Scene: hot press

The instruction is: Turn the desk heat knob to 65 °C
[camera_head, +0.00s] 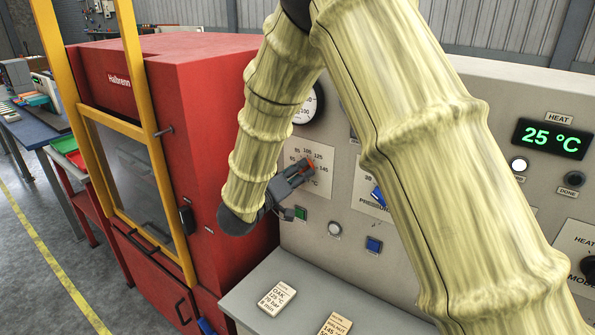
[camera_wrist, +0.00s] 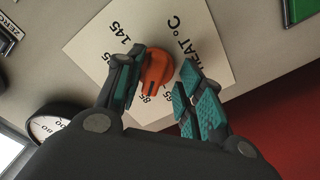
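The orange heat knob (camera_wrist: 157,68) sits on a white dial plate (camera_wrist: 95,48) marked HEAT °C, with 85 and 145 readable in the wrist view. Its dark mark is near the 85. My gripper (camera_wrist: 158,75) has its teal-padded fingers on either side of the knob. The left finger overlaps the knob's edge; a gap shows before the right finger, so the grip looks open. In the head view my gripper (camera_head: 299,169) is at the dial plate (camera_head: 322,151), covering most of the knob. The green heat display (camera_head: 549,139) reads 25 °C.
Green (camera_head: 301,213), white (camera_head: 334,229) and blue (camera_head: 374,244) buttons lie below the dial. A round gauge (camera_head: 309,104) is above it. A red press cabinet (camera_head: 190,90) stands at left. Cards such as the oak one (camera_head: 277,294) lie on the desk ledge.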

